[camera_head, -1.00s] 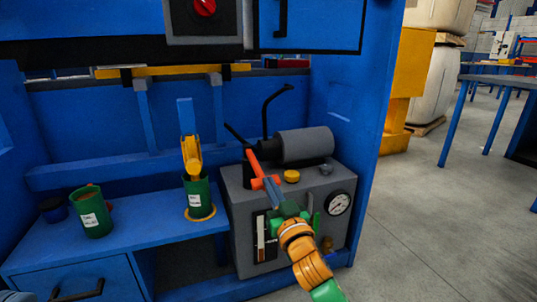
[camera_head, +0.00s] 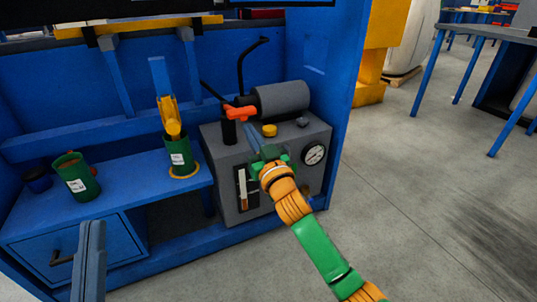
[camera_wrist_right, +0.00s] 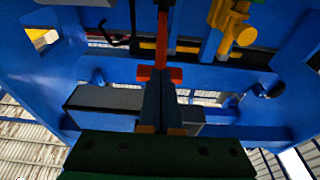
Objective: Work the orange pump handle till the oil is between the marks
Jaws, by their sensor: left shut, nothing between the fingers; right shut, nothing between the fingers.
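The orange pump handle (camera_head: 240,113) ends in a crossbar and sits above a black post on the grey pump box (camera_head: 219,150). In the right wrist view the handle (camera_wrist_right: 162,48) runs away from my fingertips. My right gripper (camera_head: 248,127) is shut and empty, its tips at or close beside the crossbar; I cannot tell whether they touch. The right wrist view shows its fingers (camera_wrist_right: 158,88) together. My left gripper (camera_head: 91,235) is shut and empty at the lower left, in front of the bench. The sight gauge (camera_head: 241,187) on the box front is too small to read.
A dial (camera_head: 314,154) and a yellow cap (camera_head: 269,130) are on the box, with a grey cylinder (camera_head: 284,99) behind. Green cans (camera_head: 77,180) (camera_head: 180,160) stand on the blue bench (camera_head: 125,185), one holding a yellow tool. The floor at right is open.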

